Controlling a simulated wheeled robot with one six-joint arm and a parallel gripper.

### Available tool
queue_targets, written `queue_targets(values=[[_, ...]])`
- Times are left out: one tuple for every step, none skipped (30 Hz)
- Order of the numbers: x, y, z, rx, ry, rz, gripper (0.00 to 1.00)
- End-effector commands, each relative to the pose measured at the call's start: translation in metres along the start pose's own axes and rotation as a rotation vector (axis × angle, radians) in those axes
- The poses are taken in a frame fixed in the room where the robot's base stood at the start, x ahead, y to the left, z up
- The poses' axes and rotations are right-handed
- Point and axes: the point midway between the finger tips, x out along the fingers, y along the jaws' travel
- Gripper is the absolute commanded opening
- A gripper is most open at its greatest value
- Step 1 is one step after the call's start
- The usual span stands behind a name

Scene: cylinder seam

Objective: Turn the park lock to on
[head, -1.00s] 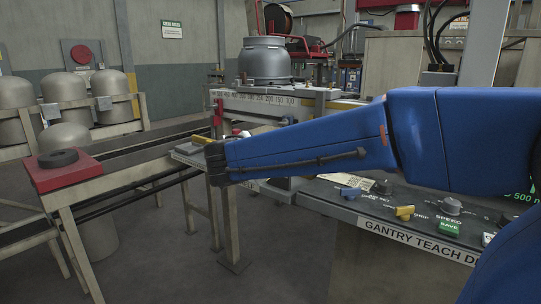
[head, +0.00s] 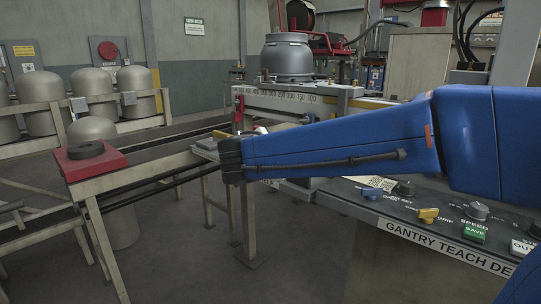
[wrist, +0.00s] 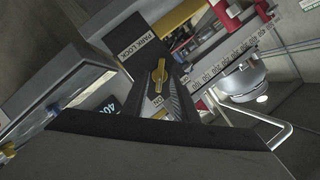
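The park lock shows in the wrist view as a yellow knob (wrist: 158,75) on a dark panel. A PARK LOCK plate (wrist: 135,46) is up and left of it. The knob's long axis runs nearly upright in the picture, its lower end near an ON mark (wrist: 157,101). In the head view a small yellow bar (head: 222,134), perhaps this knob, shows just beyond my gripper (head: 231,160). My gripper is the dark end of the blue arm. A large dark shape fills the lower wrist view, apart from the knob. Its fingers cannot be made out.
A gantry teach desk (head: 440,240) with knobs and buttons stands at the right under my arm. Open floor lies at front left.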

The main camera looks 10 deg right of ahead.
Motion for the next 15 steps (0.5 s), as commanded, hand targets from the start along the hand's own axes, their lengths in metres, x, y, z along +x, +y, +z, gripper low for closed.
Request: queue_targets(values=[[-0.009,-0.001,0.001,0.0,-0.003,-0.003,0.27],[-0.013,-0.001,0.001,0.001,-0.002,-0.002,0.27],[-0.019,-0.001,0.001,0.001,-0.004,-0.003,0.27],[-0.023,-0.001,0.001,0.002,-0.003,-0.003,0.27],[-0.027,-0.001,0.0,0.002,-0.003,-0.002,0.27],[-0.033,-0.001,0.001,0.001,-0.003,-0.003,0.27],[-0.037,-0.001,0.001,0.001,-0.003,-0.003,0.27],[-0.041,-0.001,0.001,0.001,-0.002,-0.003,0.27],[-0.047,-0.001,0.001,0.001,-0.003,-0.003,0.27],[-0.051,-0.001,0.001,0.001,-0.003,-0.002,0.27],[-0.055,-0.001,0.001,0.001,-0.003,-0.002,0.27],[-0.061,-0.001,0.001,0.001,-0.004,-0.002,0.27],[-0.065,-0.001,0.001,0.001,-0.003,-0.002,0.27],[-0.069,-0.001,0.001,0.001,-0.003,-0.002,0.27],[-0.074,-0.001,0.001,0.001,-0.003,-0.003,0.27]])
